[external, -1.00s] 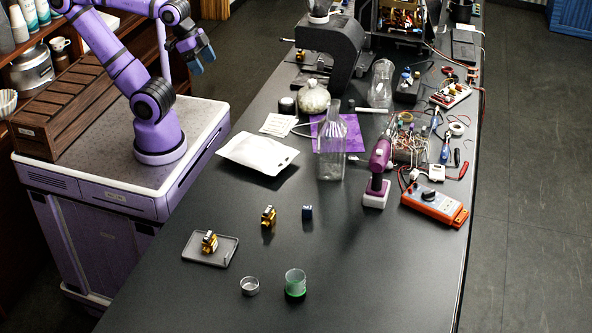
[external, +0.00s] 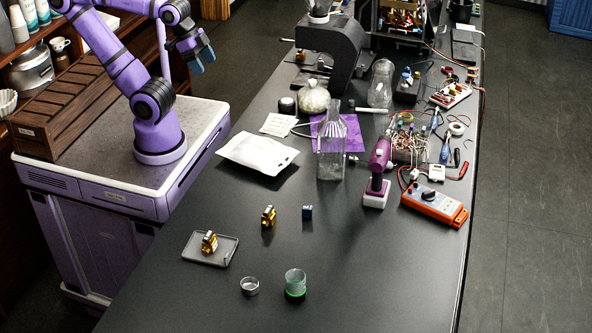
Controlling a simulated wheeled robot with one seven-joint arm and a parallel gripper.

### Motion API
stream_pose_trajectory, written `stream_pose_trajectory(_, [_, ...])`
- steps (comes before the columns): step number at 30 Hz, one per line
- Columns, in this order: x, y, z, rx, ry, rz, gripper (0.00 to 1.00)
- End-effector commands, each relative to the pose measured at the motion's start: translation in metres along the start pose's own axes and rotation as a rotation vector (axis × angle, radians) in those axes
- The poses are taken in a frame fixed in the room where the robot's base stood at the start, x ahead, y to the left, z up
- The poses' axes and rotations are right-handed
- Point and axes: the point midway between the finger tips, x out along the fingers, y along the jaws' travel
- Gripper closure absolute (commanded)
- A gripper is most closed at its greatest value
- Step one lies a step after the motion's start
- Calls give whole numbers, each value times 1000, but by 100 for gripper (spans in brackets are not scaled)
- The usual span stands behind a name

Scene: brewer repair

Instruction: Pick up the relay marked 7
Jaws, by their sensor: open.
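A brass-coloured relay-like part (external: 268,216) stands on the dark bench. A similar brass part (external: 209,242) sits on a small grey tray (external: 222,258) at the front left. A small dark blue block (external: 307,212) stands to the right of the first brass part. No number can be read on any of them, so I cannot tell which is marked 7. My gripper (external: 203,62) is at the upper left, high and away from these parts, over the gap between my base and the bench. It is open and holds nothing visible.
The front right bench is clear.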

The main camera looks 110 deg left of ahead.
Motion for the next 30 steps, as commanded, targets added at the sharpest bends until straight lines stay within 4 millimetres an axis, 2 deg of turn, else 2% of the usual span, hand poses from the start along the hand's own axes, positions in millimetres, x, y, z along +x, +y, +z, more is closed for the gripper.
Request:
stream_pose_trajectory(1, [0,0,0,0,0,0,42])
stream_pose_trajectory(2, [0,0,0,0,0,0,47])
stream_pose_trajectory(10, [0,0,-1,0,-1,0,47])
stream_pose_trajectory(14, [3,2,-12,-5,-16,4,47])
stream_pose_trajectory(23, [35,15,-79,-35,-103,19,47])
stream_pose_trajectory(30, [79,32,-132,-61,-177,23,47])
